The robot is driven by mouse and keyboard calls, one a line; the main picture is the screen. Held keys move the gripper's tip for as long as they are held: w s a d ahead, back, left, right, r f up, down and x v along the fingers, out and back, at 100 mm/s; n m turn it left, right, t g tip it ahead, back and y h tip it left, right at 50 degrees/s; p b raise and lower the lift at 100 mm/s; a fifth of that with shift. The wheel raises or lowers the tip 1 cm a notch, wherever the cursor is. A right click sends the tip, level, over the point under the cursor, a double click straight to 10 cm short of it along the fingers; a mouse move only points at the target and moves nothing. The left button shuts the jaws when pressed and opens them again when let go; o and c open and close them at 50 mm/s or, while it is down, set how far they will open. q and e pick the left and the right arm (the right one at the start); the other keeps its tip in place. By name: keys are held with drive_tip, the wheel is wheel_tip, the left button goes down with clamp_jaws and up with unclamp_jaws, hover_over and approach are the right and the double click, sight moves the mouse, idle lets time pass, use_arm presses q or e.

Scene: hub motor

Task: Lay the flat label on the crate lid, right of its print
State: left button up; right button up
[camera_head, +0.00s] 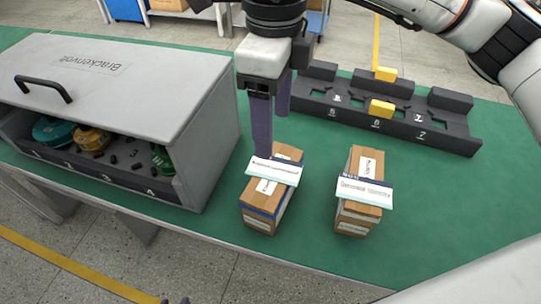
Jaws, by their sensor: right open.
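The grey crate lid (160,85) at the left bears dark print (90,63) and a black handle. Two white label pieces with small text lie across the tops of two cardboard boxes: one label (273,171) on the left box (258,222), the other label (364,192) on the right box (349,225). I cannot tell which one is the flat label. My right gripper (273,136) is open, its purple fingers pointing down just above the left box; one fingertip appears at the label's far edge, contact unclear. Only tips of my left gripper (176,301) show at the bottom edge.
The crate's open front shows numbered bays with a teal spool (52,131), a yellow spool (92,138) and green items. A black numbered rack (400,122) with two yellow blocks stands at the back right. The green table (430,215) is clear right of the boxes.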

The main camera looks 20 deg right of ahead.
hover_over(275, 168)
drive_tip(key=f, duration=0.4)
drive_tip(key=shift+s+a+f, duration=0.2)
drive_tip(key=shift+s+f, duration=0.05)
drive_tip(key=shift+s, duration=0.05)
drive_tip(key=shift+w+d+f+p, duration=0.15)
drive_tip(key=shift+f+p, duration=0.25)
drive_tip(key=shift+f, duration=0.95)
drive_tip(key=shift+w+f+p, duration=0.15)
drive_tip(key=shift+f+p, duration=0.2)
drive_tip(key=shift+f, duration=1)
drive_tip(key=c, duration=1.2)
